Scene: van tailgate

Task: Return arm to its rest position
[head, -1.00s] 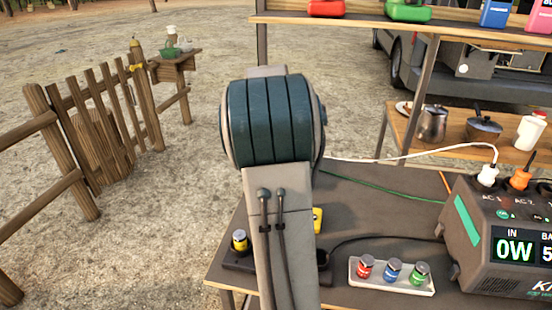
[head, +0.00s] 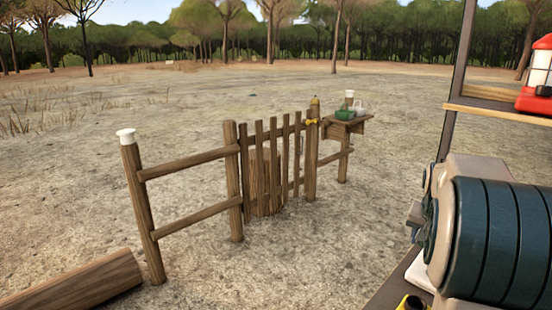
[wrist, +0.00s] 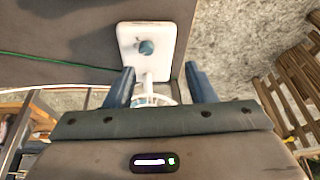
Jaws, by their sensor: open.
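In the wrist view, my gripper (wrist: 160,70) has its two blue fingers spread apart. No held object shows between them. A white plate with a blue-grey round knob (wrist: 147,47) lies ahead of the fingertips, on the dark tabletop (wrist: 60,30) near its edge. A white stem and a pale round rim show between the fingers, partly hidden by the gripper body. I cannot tell whether the fingers touch them. In the head view my arm shows at the lower right, and my gripper is out of view.
A wooden fence (head: 275,165) stands left of my arm, with a log (head: 75,285) on the ground at lower left. A shelf (head: 500,115) with a red lantern (head: 538,75) is at the right. Open ground lies between.

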